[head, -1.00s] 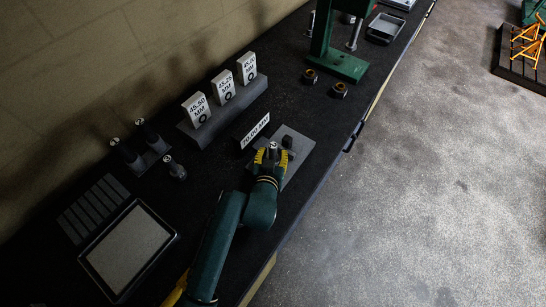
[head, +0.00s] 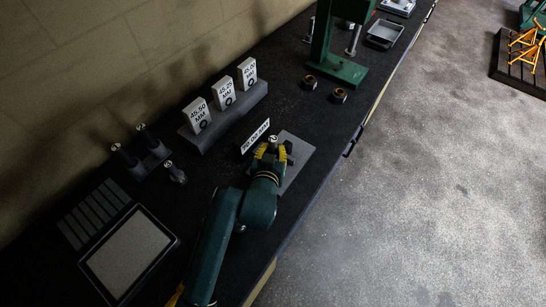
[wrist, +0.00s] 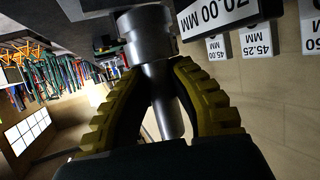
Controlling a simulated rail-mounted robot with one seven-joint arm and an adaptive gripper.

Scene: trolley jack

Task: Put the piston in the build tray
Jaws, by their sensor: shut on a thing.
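My gripper (head: 270,153) is shut on a silver metal piston (wrist: 150,45), which has a wide head and a narrower stem between the yellow fingers in the wrist view. In the head view only the piston's shiny top (head: 272,140) shows above the fingers. The gripper is over or beside a grey plate (head: 297,165) behind which stands the 70.00 MM sign (head: 255,136). A black-rimmed tray with a grey floor (head: 130,252) lies empty at the lower left; a small grey tray (head: 384,34) stands at the far end. No label shows which is the build tray.
Signs marked 45.50, 45.25 and 45.00 MM stand on a grey block (head: 222,118). Dark silver-tipped rods stand in a holder (head: 151,163), with a small upright part (head: 176,174) beside it. A green press (head: 336,68) and two dark rings stand farther along the bench.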

